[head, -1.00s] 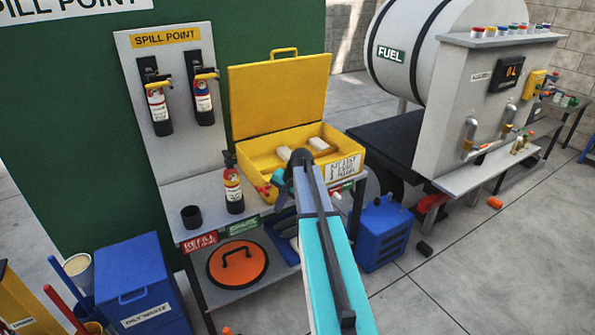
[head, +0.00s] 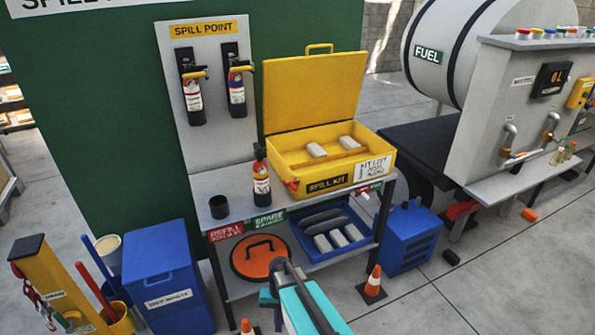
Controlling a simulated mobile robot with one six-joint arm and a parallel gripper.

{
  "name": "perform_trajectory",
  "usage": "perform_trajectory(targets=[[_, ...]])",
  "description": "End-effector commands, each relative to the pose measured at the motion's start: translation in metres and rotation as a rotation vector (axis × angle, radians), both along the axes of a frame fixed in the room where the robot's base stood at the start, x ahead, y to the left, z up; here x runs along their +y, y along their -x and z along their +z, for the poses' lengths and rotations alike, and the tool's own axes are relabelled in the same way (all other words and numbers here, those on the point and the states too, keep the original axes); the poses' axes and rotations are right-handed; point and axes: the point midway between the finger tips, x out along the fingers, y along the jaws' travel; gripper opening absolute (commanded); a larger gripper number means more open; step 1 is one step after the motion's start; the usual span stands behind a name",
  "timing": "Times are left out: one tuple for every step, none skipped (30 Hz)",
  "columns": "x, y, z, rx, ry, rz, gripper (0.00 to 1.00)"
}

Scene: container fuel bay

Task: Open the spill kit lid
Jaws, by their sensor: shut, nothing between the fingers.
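The yellow spill kit (head: 328,185) sits on the top of the grey bench, with its label facing me. Its yellow lid (head: 313,92) stands raised at the back, with the handle at its top edge. The open box shows pale blocks (head: 316,150) and a divider inside. My turquoise arm reaches up from the bottom of the head view, in front of the lower shelf and well below the kit. Nothing of mine touches the lid.
A fire extinguisher (head: 261,178) and a black cup (head: 219,207) stand left of the kit. An orange lid (head: 260,258) and a blue tray (head: 368,246) are on the lower shelf. A traffic cone (head: 373,283) stands by the blue unit (head: 409,240).

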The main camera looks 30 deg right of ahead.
Motion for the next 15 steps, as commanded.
perform_trajectory(targets=[[0.010, 0.021, -0.009, 0.023, 0.002, 0.037, 0.00], [0.014, 0.031, -0.015, 0.035, 0.002, 0.059, 0.00], [0.020, 0.044, -0.021, 0.051, 0.002, 0.088, 0.00], [0.024, 0.054, -0.026, 0.063, 0.002, 0.109, 0.00], [0.028, 0.064, -0.030, 0.074, 0.003, 0.131, 0.00], [0.033, 0.078, -0.036, 0.090, 0.004, 0.161, 0.00], [0.036, 0.088, -0.040, 0.101, 0.004, 0.182, 0.00], [0.039, 0.098, -0.044, 0.114, 0.005, 0.204, 0.00], [0.043, 0.112, -0.048, 0.129, 0.005, 0.234, 0.00], [0.046, 0.123, -0.052, 0.141, 0.005, 0.256, 0.00], [0.048, 0.133, -0.055, 0.152, 0.006, 0.277, 0.00], [0.052, 0.146, -0.059, 0.169, 0.006, 0.307, 0.00], [0.054, 0.156, -0.062, 0.180, 0.005, 0.328, 0.00], [0.055, 0.165, -0.064, 0.191, 0.005, 0.347, 0.00], [0.057, 0.176, -0.067, 0.204, 0.005, 0.372, 0.00]])
